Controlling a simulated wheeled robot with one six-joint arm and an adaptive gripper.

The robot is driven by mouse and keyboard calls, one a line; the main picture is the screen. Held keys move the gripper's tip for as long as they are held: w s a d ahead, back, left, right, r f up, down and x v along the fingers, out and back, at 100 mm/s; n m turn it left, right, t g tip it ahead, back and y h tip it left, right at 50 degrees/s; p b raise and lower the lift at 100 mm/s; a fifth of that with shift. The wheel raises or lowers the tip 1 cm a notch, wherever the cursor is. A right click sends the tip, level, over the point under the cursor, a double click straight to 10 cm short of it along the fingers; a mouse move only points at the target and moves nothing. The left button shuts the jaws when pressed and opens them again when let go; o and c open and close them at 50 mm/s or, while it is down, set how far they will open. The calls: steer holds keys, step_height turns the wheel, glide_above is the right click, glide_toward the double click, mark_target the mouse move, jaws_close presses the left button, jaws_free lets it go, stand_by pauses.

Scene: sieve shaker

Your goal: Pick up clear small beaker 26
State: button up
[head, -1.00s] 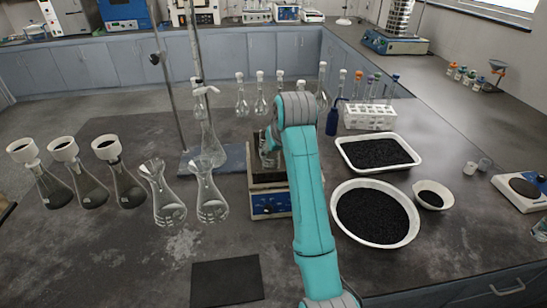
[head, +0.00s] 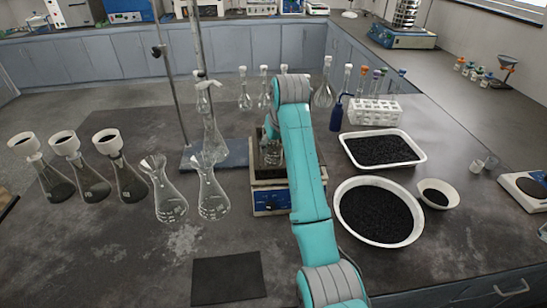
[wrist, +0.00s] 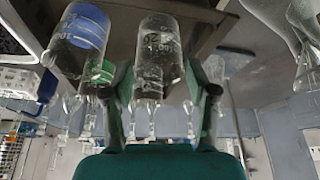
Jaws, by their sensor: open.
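My gripper is mostly hidden behind my arm there.
In the wrist view, a glass vessel with a blue band (wrist: 84,28) is close on the left. Conical flasks (head: 212,190) stand left of the device. A tray (head: 421,159) and a bowl (head: 343,222) of black grains are on the right. A dark mat (head: 228,278) lies in front.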

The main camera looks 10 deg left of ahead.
mark_target(273, 150)
steer(key=shift+x, duration=1.95)
steer(key=c, duration=0.9)
steer(key=shift+r, duration=0.15)
step_height(273, 150, up, 10)
steer(key=shift+d+f, duration=0.1)
steer(key=shift+f, duration=0.05)
